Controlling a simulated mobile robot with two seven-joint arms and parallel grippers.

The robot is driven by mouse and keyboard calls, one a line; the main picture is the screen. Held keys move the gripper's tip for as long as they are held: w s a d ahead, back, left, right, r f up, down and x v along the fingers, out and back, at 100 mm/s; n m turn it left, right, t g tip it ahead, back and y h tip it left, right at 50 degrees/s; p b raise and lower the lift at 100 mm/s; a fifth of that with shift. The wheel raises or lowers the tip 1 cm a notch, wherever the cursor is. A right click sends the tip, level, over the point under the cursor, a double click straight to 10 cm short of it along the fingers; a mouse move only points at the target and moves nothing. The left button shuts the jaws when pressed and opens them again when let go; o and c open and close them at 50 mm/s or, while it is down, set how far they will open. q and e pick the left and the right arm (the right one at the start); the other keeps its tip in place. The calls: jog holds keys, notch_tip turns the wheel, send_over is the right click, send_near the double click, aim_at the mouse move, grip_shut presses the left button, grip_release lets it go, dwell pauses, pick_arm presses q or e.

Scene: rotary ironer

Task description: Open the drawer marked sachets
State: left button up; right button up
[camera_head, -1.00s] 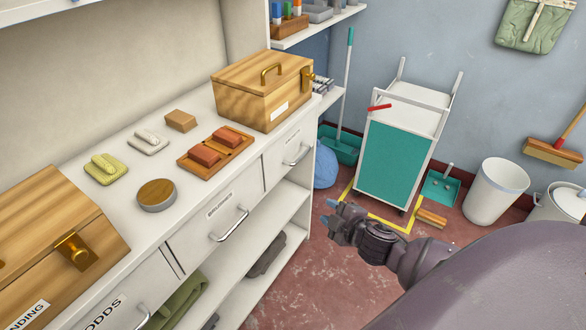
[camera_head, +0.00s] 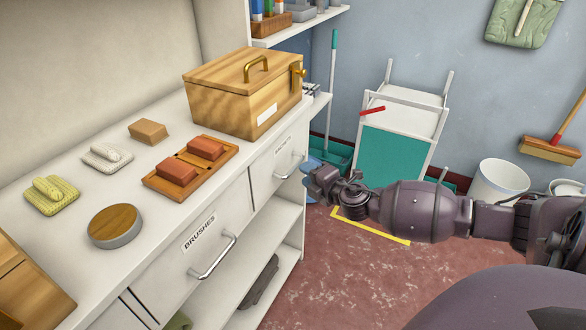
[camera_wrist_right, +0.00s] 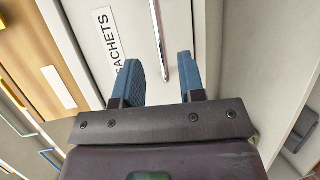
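The sachets drawer (camera_head: 277,168) is the far drawer under the white counter, and it looks shut. Its label reads SACHETS in the right wrist view (camera_wrist_right: 115,42). Its silver bar handle (camera_wrist_right: 159,42) runs up the picture in that view, its lower end between my fingertips. My right gripper (camera_wrist_right: 166,66) is open and empty, its two blue fingers on either side of the handle's line. In the head view my right gripper (camera_head: 312,182) is just right of the drawer front. I cannot tell whether the fingers touch the handle. My left gripper is not in view.
The shut brushes drawer (camera_head: 190,255) with its own handle is nearer. A white trolley (camera_head: 400,125) and a bin (camera_head: 499,182) stand behind my right arm. Red floor lies open below.

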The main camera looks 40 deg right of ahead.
aim_at(295, 165)
jog(key=shift+w+f+b, duration=0.2)
jog(key=shift+w, duration=0.75)
jog(key=shift+w+f+b, duration=0.15)
jog(key=shift+w+b, duration=0.1)
jog(key=shift+w, duration=0.75)
jog(key=shift+w+f+b, duration=0.2)
jog(key=shift+w, duration=0.75)
grip_shut()
